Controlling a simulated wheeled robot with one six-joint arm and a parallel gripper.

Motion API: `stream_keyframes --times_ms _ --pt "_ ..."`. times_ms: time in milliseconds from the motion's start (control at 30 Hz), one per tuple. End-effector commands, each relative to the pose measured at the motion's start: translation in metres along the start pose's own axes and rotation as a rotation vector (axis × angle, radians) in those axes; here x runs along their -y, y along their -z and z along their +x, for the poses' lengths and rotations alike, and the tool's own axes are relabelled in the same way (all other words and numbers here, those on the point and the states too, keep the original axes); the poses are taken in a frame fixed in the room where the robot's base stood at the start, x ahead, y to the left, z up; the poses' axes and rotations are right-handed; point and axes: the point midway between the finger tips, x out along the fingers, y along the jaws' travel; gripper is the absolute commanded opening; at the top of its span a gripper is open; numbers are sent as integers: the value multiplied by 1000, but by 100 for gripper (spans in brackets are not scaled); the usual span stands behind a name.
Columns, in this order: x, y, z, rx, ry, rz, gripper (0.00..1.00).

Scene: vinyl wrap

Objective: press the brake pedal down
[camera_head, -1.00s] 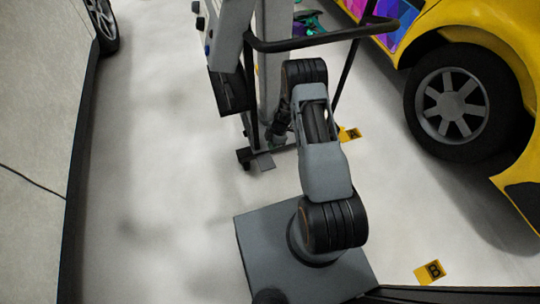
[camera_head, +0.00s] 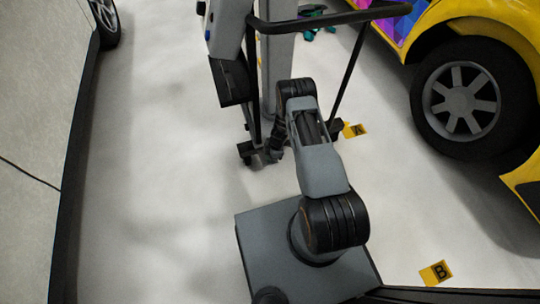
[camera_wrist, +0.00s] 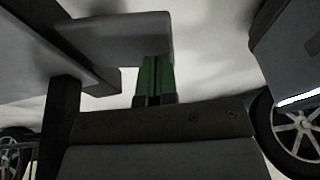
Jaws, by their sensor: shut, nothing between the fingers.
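The brake pedal (camera_wrist: 115,38) looks like a flat grey slab with rounded corners in the wrist view. In the head view I cannot make it out at the foot of the grey cart (camera_head: 232,82); my arm's end is over that spot. My gripper (camera_wrist: 157,60) shows two green fingers, shut and empty. Their tips meet the slab's near edge in the wrist view; I cannot tell whether they press on it. In the head view my gripper (camera_head: 277,154) is small and dark, low beside the cart's foot.
A yellow car with a dark wheel (camera_head: 462,100) stands at right. Yellow floor markers A (camera_head: 355,130) and B (camera_head: 436,273) lie on the floor. A pale panel (camera_head: 40,140) runs along the left. The floor between the panel and the cart is clear.

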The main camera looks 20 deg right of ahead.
Motion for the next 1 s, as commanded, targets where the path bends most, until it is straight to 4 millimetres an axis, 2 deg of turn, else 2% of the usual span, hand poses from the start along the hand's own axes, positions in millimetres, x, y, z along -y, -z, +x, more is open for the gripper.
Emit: stream_keyframes --times_ms 433,1000 --pt "0 -1 2 0 0 0 0" --pt "4 -4 15 -1 2 2 0"
